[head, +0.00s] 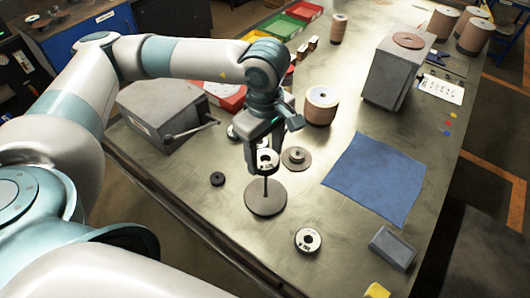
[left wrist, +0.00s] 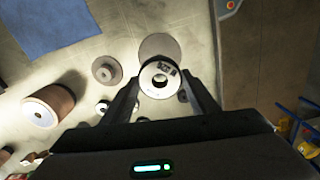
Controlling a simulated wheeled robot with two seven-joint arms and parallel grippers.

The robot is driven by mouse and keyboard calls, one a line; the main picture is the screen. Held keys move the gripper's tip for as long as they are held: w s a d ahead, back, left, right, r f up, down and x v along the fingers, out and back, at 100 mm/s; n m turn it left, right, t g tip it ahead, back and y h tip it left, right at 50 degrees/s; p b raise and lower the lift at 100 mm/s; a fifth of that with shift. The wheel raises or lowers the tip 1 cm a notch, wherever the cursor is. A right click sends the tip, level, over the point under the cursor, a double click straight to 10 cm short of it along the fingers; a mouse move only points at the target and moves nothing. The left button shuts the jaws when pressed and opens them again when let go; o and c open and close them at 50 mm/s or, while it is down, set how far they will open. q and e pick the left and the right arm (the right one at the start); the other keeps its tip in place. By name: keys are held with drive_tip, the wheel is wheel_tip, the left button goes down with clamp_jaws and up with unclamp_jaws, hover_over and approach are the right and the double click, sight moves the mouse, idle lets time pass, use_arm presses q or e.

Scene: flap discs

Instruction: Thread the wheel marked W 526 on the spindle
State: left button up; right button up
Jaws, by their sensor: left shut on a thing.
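My left gripper (head: 265,161) points down and is shut on a pale wheel (head: 267,159) with a dark centre hole. In the left wrist view the wheel (left wrist: 160,79) sits between the fingertips and bears dark print, too small to read surely. The spindle (head: 265,201), a thin upright rod on a round grey base, stands right under the wheel. I cannot tell whether the rod's tip is in the hole. In the left wrist view the spindle's base (left wrist: 160,44) shows partly behind the wheel. My right gripper is not in view.
Another marked wheel (head: 308,240) lies on the table in front. A small black disc (head: 217,179) lies left of the spindle, and a stepped grey disc (head: 296,158) lies close to its right. A blue cloth (head: 375,178) and a grey block (head: 392,248) lie farther right.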

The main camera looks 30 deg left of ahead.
use_arm(q)
drive_tip(key=shift+f+b, duration=0.25)
drive_tip(key=shift+b, duration=0.15)
drive_tip(key=shift+r, duration=0.15)
idle(0.4)
drive_tip(key=shift+d+r+p, duration=0.2)
drive_tip(key=shift+r+p, duration=0.55)
drive_tip(key=shift+p, duration=0.05)
drive_tip(key=shift+a+r+p, duration=0.1)
drive_tip(key=shift+r+p, duration=0.1)
drive_tip(key=shift+p, duration=1)
drive_tip(key=shift+a+f+b, duration=0.1)
drive_tip(key=shift+f+b, duration=0.2)
drive_tip(key=shift+f, duration=0.85)
drive_tip(key=shift+f, duration=0.2)
